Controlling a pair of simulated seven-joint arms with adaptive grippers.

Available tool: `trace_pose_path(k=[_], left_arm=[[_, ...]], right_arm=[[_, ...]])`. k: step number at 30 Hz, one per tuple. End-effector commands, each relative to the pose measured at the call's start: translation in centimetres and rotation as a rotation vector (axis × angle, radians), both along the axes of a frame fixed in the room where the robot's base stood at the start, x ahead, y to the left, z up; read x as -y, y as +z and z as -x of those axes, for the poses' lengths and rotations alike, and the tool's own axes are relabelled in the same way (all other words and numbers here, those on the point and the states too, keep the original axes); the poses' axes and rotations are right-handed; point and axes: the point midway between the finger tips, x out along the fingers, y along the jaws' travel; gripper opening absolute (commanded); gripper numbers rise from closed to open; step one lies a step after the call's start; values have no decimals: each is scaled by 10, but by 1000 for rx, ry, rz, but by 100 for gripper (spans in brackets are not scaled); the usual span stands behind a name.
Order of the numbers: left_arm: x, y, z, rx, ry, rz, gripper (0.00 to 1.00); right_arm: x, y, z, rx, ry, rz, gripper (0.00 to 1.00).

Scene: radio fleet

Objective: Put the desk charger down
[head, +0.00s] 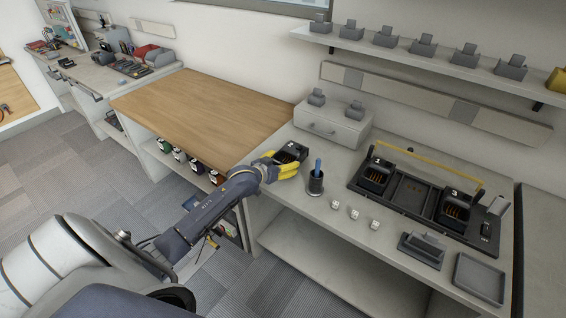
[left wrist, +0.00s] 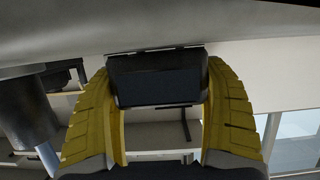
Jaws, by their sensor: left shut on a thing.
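The desk charger (head: 291,152) is a small black block. It is at the left end of the grey bench top (head: 400,160), in front of the grey drawer box, in the head view. My left gripper (head: 284,166), with yellow fingers, is shut on it. In the left wrist view the charger (left wrist: 155,80) sits between the two yellow fingers of the left gripper (left wrist: 157,70). I cannot tell whether its underside touches the bench top. My right gripper is not in view.
A dark cup (head: 315,184) with a blue item stands just right of the gripper. Small white cubes (head: 354,213) lie farther right. A black tray (head: 408,190) holds other chargers. The drawer box (head: 332,126) stands behind. The wooden bench top (head: 200,105) is bare.

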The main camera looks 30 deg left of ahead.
Motion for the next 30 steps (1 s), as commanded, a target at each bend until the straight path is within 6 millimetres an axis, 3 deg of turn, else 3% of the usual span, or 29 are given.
trace_pose_path(k=[4,5,10,21,30], left_arm=[[0,-2,0,3,0,1,36],[0,-3,0,1,0,0,80],[0,-3,0,0,0,0,100],[0,1,2,-1,0,-1,100],[-2,16,44,-1,0,-1,100]], right_arm=[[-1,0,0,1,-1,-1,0],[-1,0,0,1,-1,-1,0],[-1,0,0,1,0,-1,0],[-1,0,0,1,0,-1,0],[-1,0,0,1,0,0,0]])
